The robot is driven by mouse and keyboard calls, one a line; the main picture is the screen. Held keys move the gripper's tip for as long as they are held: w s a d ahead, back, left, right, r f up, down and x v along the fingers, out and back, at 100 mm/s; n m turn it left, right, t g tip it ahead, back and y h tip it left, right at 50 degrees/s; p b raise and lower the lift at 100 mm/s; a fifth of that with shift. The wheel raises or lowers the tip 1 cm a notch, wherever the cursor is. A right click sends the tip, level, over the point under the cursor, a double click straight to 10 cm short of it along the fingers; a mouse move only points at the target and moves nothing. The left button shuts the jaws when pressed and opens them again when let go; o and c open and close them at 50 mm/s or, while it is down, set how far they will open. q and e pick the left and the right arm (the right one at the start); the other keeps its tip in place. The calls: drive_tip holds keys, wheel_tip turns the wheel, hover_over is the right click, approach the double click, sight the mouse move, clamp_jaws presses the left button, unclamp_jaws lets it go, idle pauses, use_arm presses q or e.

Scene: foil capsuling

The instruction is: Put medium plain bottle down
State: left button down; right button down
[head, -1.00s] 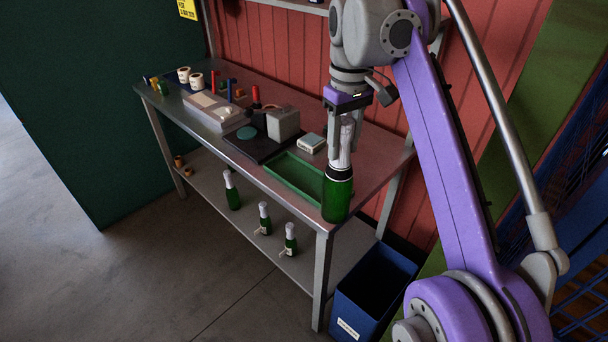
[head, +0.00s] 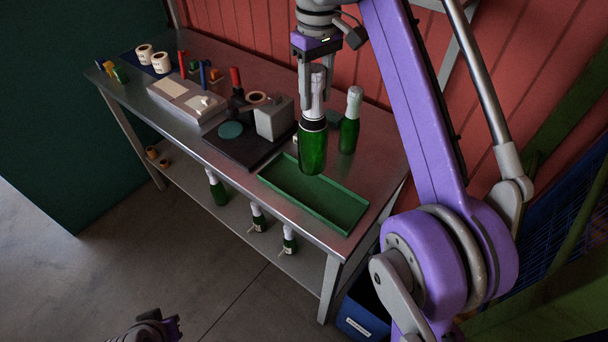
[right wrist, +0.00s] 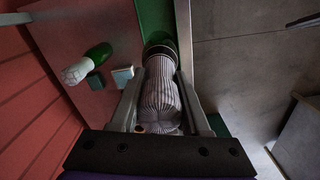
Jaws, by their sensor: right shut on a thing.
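A green bottle with a pale foil-covered neck and a dark band at its shoulder (head: 313,152) hangs upright in my right gripper (head: 317,108), whose fingers are shut on the neck. In the head view it overlaps the far side of the green tray (head: 336,206); the gap below it is hard to judge. In the right wrist view the ribbed foil neck (right wrist: 160,92) lies between the fingers. A second green bottle with white foil (head: 349,130) stands behind the tray. Part of my left arm's end (head: 155,327) shows at the bottom edge; its jaws are unclear.
Left of the tray are a black base with a grey block (head: 274,119), a pale box (head: 188,97) and paper rolls (head: 160,62). Smaller bottles (head: 288,240) stand on the lower shelf. A blue bin (head: 366,318) stands by the table. The table's right end (head: 385,150) is clear.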

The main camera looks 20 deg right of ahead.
sight(316, 115)
drive_tip(key=shift+w+f, duration=0.1)
drive_tip(key=shift+f, duration=0.15)
drive_tip(key=f, duration=0.1)
drive_tip(key=f+b, duration=0.1)
drive_tip(key=f, duration=0.2)
drive_tip(key=shift+s+f+b, duration=0.3)
drive_tip(key=shift+s, duration=0.05)
drive_tip(key=shift+w+f+b, duration=0.15)
drive_tip(key=shift+f+b, duration=0.2)
drive_tip(key=shift+f, duration=2.15)
drive_tip(key=shift+c, duration=1.9)
unclamp_jaws()
wheel_tip(316, 115, up, 12)
drive_tip(key=p, duration=0.3)
